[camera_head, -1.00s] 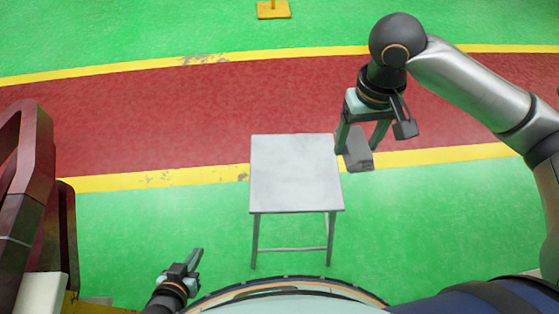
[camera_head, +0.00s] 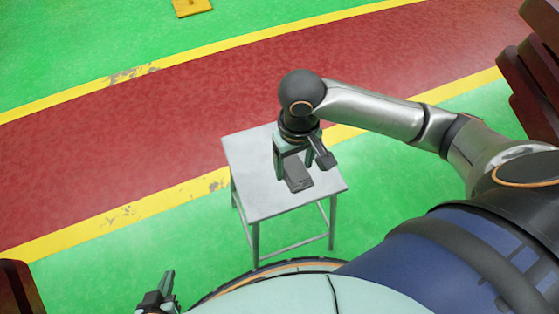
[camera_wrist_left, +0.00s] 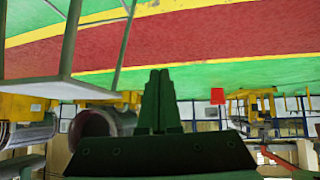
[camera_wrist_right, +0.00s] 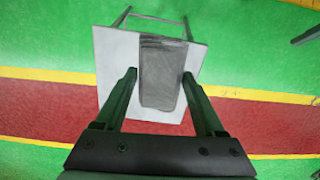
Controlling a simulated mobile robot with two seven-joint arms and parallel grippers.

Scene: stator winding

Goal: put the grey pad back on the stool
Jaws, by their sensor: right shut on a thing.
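The stool (camera_head: 250,165) has a square light-grey top and thin legs, and stands in front of me. The dark grey pad (camera_head: 299,178) is over the stool top, towards its right half. My right gripper (camera_head: 294,170) is above the stool, shut on the pad. In the right wrist view the pad (camera_wrist_right: 160,78) lies between the two fingers (camera_wrist_right: 158,76), with the stool top (camera_wrist_right: 113,58) behind it. I cannot tell whether the pad touches the top. My left gripper (camera_head: 169,282) is low at bottom left, away from the stool; its fingers (camera_wrist_left: 158,76) are together and empty.
Dark red structures stand at the right edge (camera_head: 535,75) and lower left corner (camera_head: 18,290). A yellow plate (camera_head: 192,7) lies on the far floor. The green and red floor around the stool is clear.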

